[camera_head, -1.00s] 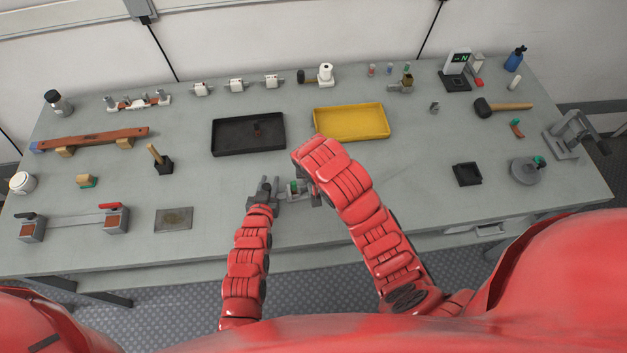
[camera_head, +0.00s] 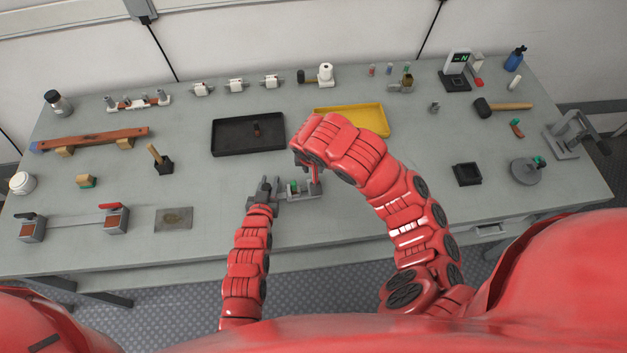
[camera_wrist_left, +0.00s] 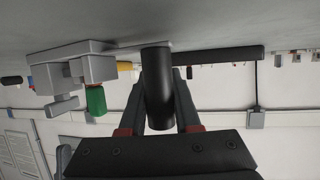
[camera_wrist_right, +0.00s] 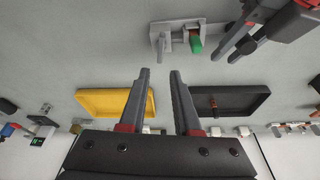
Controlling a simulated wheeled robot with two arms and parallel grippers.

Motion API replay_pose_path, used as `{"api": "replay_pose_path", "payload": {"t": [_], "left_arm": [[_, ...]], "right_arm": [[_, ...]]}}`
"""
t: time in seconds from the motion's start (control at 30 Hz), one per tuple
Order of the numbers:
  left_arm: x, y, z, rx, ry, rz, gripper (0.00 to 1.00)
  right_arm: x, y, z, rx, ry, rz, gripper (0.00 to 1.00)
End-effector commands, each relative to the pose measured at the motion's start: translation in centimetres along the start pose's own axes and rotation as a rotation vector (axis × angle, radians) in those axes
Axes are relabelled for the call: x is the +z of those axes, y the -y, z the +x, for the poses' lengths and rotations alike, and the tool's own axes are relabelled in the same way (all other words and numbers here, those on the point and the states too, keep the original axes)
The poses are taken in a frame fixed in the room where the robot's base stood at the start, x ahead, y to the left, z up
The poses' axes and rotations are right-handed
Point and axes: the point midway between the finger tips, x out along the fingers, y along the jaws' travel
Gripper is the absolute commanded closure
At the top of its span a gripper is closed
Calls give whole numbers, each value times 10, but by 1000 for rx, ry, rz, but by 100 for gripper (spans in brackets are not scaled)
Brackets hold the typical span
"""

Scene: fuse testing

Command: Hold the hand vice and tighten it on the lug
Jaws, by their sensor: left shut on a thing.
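The hand vice (camera_head: 303,196) is a small grey device with a green piece (camera_wrist_right: 196,44) by its jaws. It sits low over the front middle of the bench. In the left wrist view, its grey body (camera_wrist_left: 98,68) is left of a black cylindrical handle (camera_wrist_left: 157,90). My left gripper (camera_head: 264,189) is shut on that handle. My right gripper (camera_wrist_right: 160,74) is open and empty, its fingertips apart from the vice. In the head view its fingers are mostly hidden by my arm. I cannot tell the lug apart from the green piece.
A black tray (camera_head: 220,146) and a yellow tray (camera_head: 384,118) lie behind the vice. A square black holder (camera_head: 467,174) stands to the right, a flat metal plate (camera_head: 173,218) to the left. The bench between vice and holder is mostly clear, apart from my right arm.

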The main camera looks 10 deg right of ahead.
Motion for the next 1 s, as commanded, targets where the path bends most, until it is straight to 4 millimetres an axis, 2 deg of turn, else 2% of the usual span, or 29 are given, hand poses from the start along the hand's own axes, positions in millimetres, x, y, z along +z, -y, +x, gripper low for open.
{"api": "replay_pose_path", "payload": {"t": [0.47,0.57,0.73,0.83,1.0], "left_arm": [[0,0,0,0,0,0,100],[0,0,0,0,0,0,100],[0,0,0,0,0,0,100],[0,0,0,0,0,0,100],[0,0,0,0,0,0,100]], "right_arm": [[-5,-1,1,-11,6,21,66],[-20,-2,3,-46,26,89,66],[-67,-5,11,-166,99,279,66],[-93,-2,18,-249,154,384,66],[-123,14,29,-361,260,497,66]]}}
